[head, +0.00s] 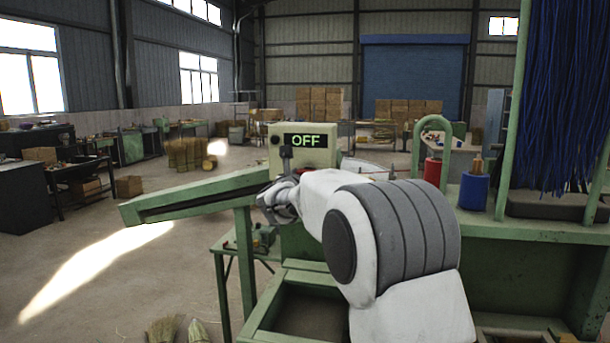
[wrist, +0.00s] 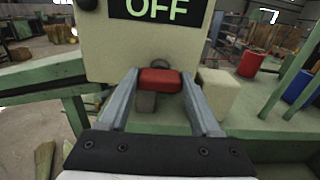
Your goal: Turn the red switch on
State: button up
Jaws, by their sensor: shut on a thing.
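The red switch (wrist: 160,80) sits low on the front of a cream control box (wrist: 110,50), below its display (wrist: 158,10). The display reads OFF in green letters, and it also shows in the head view (head: 306,141). My gripper (wrist: 160,84) is shut on the red switch, with one finger on each side of it. In the head view my white and grey arm reaches to the box and hides the switch and most of my gripper.
A green machine arm (head: 190,197) extends left from the box. A red spool (head: 432,172) and a blue spool (head: 473,191) stand to the right, near hanging blue strands (head: 562,80). A cream block (wrist: 216,95) is close right of my gripper.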

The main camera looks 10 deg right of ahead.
jog(key=n, duration=0.4)
jog(key=shift+a+n, duration=0.1)
jog(key=shift+n, duration=0.2)
jog(key=n, duration=0.4)
jog(key=shift+n, duration=0.3)
jog(key=n+p, duration=0.1)
jog(key=n, duration=0.3)
jog(key=shift+a+p, duration=0.1)
jog(key=shift+p, duration=0.2)
jog(key=shift+f+n+p, duration=0.1)
jog(key=shift+n+p, duration=0.6)
jog(key=shift+n, duration=1.5)
jog(key=o, duration=1.4)
jog(key=shift+f, duration=0.1)
jog(key=b+v, duration=0.3)
jog(key=v, duration=1.4)
jog(key=shift+s+a, duration=0.15)
